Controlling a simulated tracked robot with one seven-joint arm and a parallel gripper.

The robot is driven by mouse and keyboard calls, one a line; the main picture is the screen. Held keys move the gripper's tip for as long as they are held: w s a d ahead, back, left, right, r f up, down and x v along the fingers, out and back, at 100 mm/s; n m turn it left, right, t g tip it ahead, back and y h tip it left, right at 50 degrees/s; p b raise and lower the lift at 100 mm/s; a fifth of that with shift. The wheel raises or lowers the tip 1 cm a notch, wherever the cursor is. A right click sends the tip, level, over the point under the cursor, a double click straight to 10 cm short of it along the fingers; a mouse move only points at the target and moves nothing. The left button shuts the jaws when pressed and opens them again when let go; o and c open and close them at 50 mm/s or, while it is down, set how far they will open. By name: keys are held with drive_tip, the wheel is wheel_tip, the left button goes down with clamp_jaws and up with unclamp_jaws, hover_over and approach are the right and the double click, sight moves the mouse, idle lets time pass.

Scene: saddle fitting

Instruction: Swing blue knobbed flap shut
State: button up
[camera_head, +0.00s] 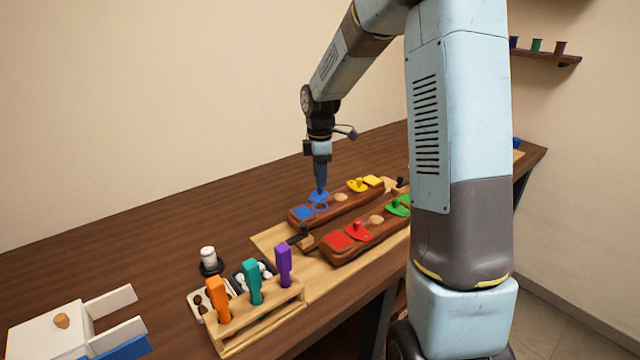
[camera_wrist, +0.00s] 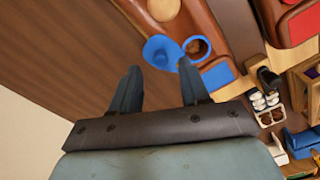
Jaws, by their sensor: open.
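The blue flap (camera_wrist: 158,50), a round disc with a knob, shows in the wrist view beside a blue ring (camera_wrist: 205,53) around an opening in a brown leather-like block. The flap lies swung to the side, so the opening is uncovered. In the head view the blue flap (camera_head: 317,197) is on the far brown block, just under my gripper (camera_head: 320,188). In the wrist view my gripper (camera_wrist: 158,70) is open with nothing between its fingers. The right fingertip appears near the ring and flap; I cannot tell whether it touches.
A blue square (camera_head: 303,213) and a yellow flap (camera_head: 357,185) are on the same block. A nearer block carries a red flap (camera_head: 357,231) and a green flap (camera_head: 399,205). A rack with orange (camera_head: 218,299), teal and purple pieces stands in front. The table is clear behind.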

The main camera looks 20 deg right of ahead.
sight(318, 192)
drive_tip(key=shift+f, duration=1.65)
clamp_jaws()
